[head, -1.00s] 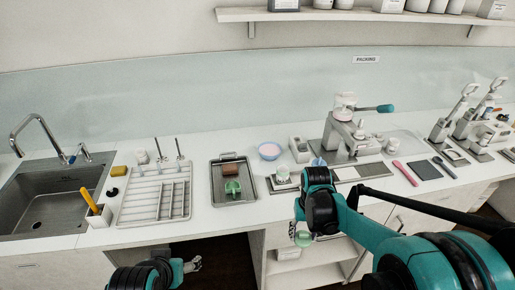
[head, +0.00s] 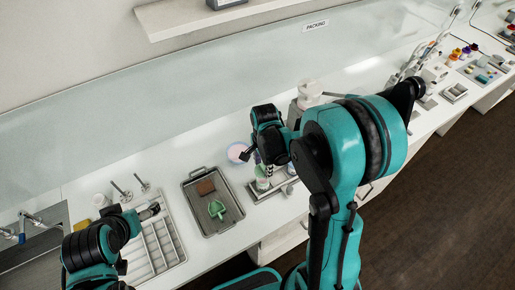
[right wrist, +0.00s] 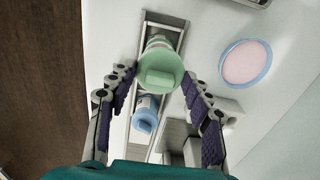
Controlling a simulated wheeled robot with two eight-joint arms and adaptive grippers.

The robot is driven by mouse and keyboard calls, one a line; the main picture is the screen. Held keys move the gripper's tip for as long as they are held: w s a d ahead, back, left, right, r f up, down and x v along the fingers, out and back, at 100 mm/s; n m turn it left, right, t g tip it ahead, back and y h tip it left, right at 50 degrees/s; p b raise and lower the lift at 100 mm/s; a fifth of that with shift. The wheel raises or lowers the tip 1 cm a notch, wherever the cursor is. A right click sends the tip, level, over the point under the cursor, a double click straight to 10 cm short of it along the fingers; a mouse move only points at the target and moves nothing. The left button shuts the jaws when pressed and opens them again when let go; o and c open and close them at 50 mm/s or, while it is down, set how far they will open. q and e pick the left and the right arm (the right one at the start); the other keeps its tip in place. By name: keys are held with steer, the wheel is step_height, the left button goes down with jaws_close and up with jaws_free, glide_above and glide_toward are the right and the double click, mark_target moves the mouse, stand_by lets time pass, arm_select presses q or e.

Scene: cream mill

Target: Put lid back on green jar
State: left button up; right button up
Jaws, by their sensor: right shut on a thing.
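My right gripper (head: 266,165) is above the small grey stand (head: 285,187) right of the tray. In the right wrist view, the green lid (right wrist: 160,72) with its raised grip lies between the fingertips (right wrist: 158,80), and the gripper is shut on it. The pale jar (right wrist: 157,42) shows just beyond the lid, on the narrow grey-edged stand; in the head view the jar (head: 262,184) is below the fingers. I cannot tell whether lid and jar touch. My left gripper (head: 150,212) is over the white rack; its opening is unclear.
A grey tray (head: 230,228) holds a brown block (head: 205,187) and a green scoop (head: 217,209). A blue-rimmed bowl of pink stuff (right wrist: 246,62) is close to the right gripper. A blue-topped container (right wrist: 145,120) is near the lid. A white slotted rack (head: 160,250) is at left.

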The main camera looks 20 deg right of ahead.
mark_target(263, 172)
steer(key=shift+f+b, duration=0.35)
steer(key=shift+f, duration=0.1)
step_height(263, 172, down, 4)
steer(key=b, duration=0.3)
steer(key=shift+r, duration=0.2)
steer(key=shift+b, duration=0.3)
stand_by(0.6)
steer(key=shift+f+b, duration=0.6)
steer(key=shift+b, duration=0.3)
stand_by(1.4)
steer(key=o, duration=1.4)
steer(key=shift+c, duration=0.2)
